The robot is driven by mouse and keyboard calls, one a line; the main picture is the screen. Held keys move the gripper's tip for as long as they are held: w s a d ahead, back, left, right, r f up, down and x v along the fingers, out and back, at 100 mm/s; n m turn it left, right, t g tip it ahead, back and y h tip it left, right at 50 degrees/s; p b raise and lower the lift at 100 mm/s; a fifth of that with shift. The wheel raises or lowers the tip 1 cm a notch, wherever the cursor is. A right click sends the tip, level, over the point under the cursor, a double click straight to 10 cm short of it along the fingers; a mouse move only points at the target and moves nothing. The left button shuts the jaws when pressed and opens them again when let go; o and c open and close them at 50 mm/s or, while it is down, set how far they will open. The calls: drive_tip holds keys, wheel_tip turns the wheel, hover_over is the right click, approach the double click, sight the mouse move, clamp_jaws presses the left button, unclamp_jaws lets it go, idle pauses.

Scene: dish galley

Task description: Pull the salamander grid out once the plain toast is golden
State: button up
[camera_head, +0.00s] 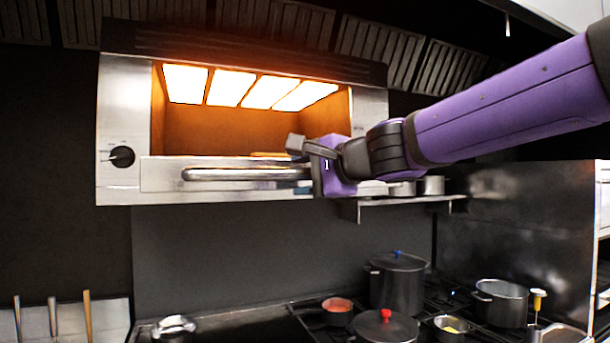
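The salamander (115,95) is a steel wall grill with glowing heater panels. Its grid front (160,178) is a steel plate across the bottom of the opening, with a horizontal bar handle (230,174). A thin orange-brown edge, perhaps the toast (270,154), shows just above the grid front; the rest is hidden, and its browning is hard to judge under the orange glow. My gripper (299,167) is at the right end of the handle. One grey finger is above the bar, apart from it; the other seems to be below. The fingers look spread, not closed on the bar.
A control knob (122,156) is on the salamander's left side. A shelf (410,199) with small pans sits right of and below my gripper. Below are a lidded dark pot (397,285), a red-knobbed pan (384,328) and an open pot (500,303) on the stove.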

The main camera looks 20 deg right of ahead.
drive_tip(key=v, duration=1)
drive_tip(key=shift+s+d, duration=0.2)
drive_tip(key=shift+s, duration=0.15)
drive_tip(key=shift+r, duration=0.1)
drive_tip(key=s+d+f+n+g+h, duration=0.1)
drive_tip(key=s+f+n+g+h, duration=0.1)
drive_tip(key=f, duration=0.5)
drive_tip(key=s+d+f+n+g+h, duration=0.1)
drive_tip(key=s+f+n+g+h, duration=0.1)
drive_tip(key=s+f+n+g, duration=0.2)
drive_tip(key=s+d+f+n+g+h, duration=0.1)
drive_tip(key=s+f+n+g+h, duration=0.1)
drive_tip(key=s+f+n, duration=0.3)
wheel_tip(320, 180, down, 6)
drive_tip(key=n+g, duration=0.1)
drive_tip(key=n, duration=0.2)
drive_tip(key=shift+d+f+g, duration=0.2)
drive_tip(key=shift+g, duration=0.1)
